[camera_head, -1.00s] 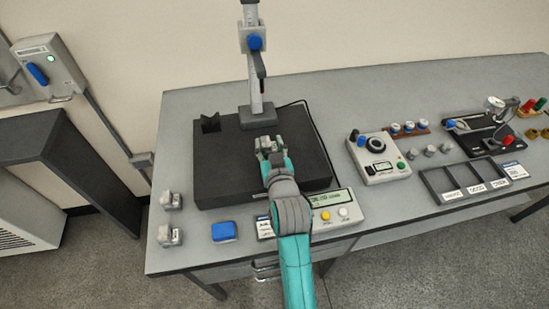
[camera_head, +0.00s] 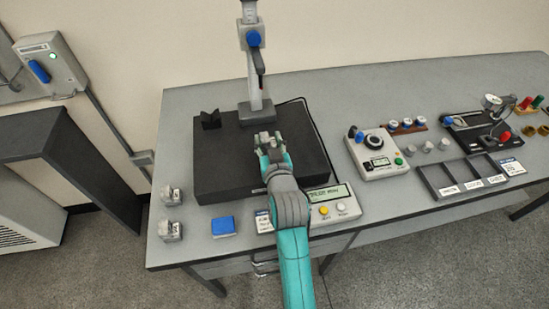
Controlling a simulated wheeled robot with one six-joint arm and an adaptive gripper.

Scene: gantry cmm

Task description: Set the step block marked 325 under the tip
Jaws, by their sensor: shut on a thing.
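My gripper (camera_head: 266,139) is shut on a small pale grey block, taken as the step block (camera_head: 267,135). The fingers hide much of it and its marking cannot be read. The gripper is over the middle of the dark surface plate (camera_head: 222,175), in front of the gauge column's foot. I cannot tell whether the block touches the plate. The tip (camera_head: 261,84) hangs under the blue-knobbed carriage (camera_head: 254,39), farther back and higher than the block. Two other grey step blocks, one farther back (camera_head: 171,196) and one nearer (camera_head: 170,231), stand at the table's left; their marks are unreadable.
A dark V-shaped block (camera_head: 210,119) sits on the plate's back left. A blue pad (camera_head: 223,226) and a display unit (camera_head: 335,204) lie in front. A control box (camera_head: 377,157) and a divided tray (camera_head: 432,181) stand right.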

